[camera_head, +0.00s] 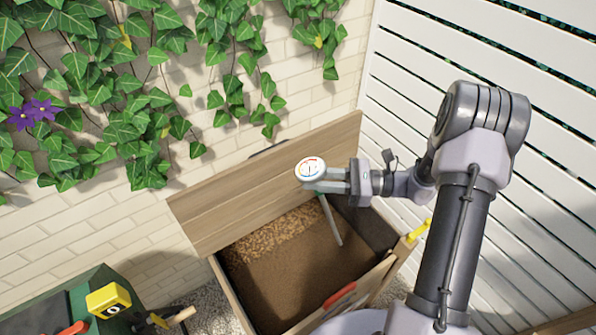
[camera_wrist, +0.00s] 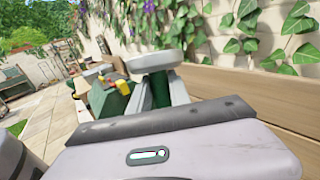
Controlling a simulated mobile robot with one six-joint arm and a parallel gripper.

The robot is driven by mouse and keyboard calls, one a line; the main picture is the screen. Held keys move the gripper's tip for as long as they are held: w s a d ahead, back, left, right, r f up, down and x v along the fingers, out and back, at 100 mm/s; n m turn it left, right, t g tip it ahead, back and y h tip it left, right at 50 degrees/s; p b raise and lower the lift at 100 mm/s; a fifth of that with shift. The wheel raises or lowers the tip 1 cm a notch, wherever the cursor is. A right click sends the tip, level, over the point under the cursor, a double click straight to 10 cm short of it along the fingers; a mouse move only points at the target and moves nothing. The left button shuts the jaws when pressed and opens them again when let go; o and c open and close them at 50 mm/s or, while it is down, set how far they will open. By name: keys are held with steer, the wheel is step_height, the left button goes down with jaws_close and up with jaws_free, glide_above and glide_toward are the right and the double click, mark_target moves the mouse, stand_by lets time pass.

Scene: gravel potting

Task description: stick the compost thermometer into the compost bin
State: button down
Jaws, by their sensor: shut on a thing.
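The compost thermometer (camera_head: 310,168) has a round white dial with coloured marks and a long thin probe (camera_head: 331,220) that slants down and a little right. My gripper (camera_head: 322,181) is shut on it just below the dial. The dial's edge also shows between the fingers in the wrist view (camera_wrist: 154,62). The compost bin (camera_head: 240,312) is a wooden box with its lid (camera_head: 265,185) raised at the back. Brown compost (camera_head: 290,270) fills it. The probe hangs over the bin's opening; I cannot tell whether its tip touches the compost.
A red-handled tool (camera_head: 340,295) lies at the bin's front edge and a yellow item (camera_head: 418,231) is at its right corner. A green box (camera_head: 60,300) with a yellow device (camera_head: 108,299) stands at the lower left. A brick wall with ivy is behind; a white slatted fence is right.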

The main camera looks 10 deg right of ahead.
steer(key=shift+s+a+f+b, duration=0.1)
steer(key=shift+s+f+b, duration=0.25)
steer(key=shift+f, duration=0.15)
steer(key=shift+w+f+b, duration=0.15)
steer(key=shift+f+b, duration=1.05)
steer(key=shift+f, duration=0.65)
step_height(320, 180, down, 21)
steer(key=b, duration=1.4)
steer(key=shift+r, duration=0.1)
steer(key=shift+r+p, duration=8.15)
steer(key=shift+r, duration=4)
